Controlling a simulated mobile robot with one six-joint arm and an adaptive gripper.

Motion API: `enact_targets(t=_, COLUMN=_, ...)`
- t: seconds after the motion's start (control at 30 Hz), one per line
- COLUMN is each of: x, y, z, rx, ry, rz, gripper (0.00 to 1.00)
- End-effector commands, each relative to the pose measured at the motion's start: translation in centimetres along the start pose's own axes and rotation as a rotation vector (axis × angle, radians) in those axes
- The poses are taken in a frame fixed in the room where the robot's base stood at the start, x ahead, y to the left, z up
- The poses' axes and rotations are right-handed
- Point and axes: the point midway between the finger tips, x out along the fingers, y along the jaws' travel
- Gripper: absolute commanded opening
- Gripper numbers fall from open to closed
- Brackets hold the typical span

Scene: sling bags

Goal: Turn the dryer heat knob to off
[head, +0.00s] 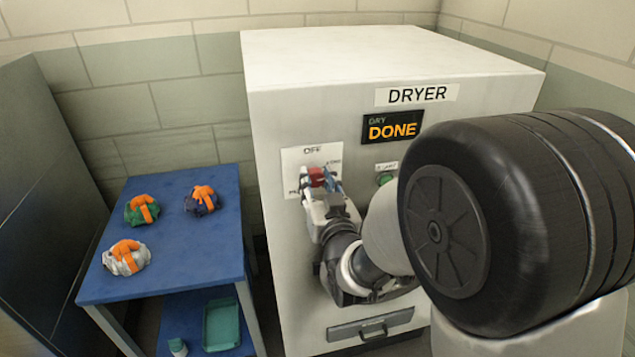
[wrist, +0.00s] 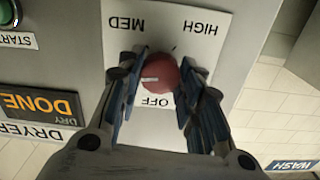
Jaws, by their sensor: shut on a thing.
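The red heat knob (head: 316,176) sits on a white dial plate (head: 296,160) on the front of the white dryer (head: 290,110). In the wrist view the plate is upside down, with OFF below the knob (wrist: 165,72), MED at upper left and HIGH at upper right. A short white mark shows on the knob's left side, level with its middle. My gripper (wrist: 160,80) is shut on the knob, one blue-padded finger on each side. In the head view my gripper (head: 328,183) partly hides the plate and knob.
The dryer display (head: 392,127) reads DONE. A green start button (head: 385,179) is right of the knob, near my arm. A blue table (head: 190,245) at left bears several orange-strapped bundles, with a teal tray (head: 222,325) on its lower shelf.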

Motion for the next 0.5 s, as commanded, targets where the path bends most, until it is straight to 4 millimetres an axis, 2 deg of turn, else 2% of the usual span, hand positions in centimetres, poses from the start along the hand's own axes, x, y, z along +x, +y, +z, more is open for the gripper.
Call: enact_targets(t=0.5, x=0.06, y=-0.08, z=-0.17, rx=-0.489, ry=0.005, rz=0.001, gripper=0.1)
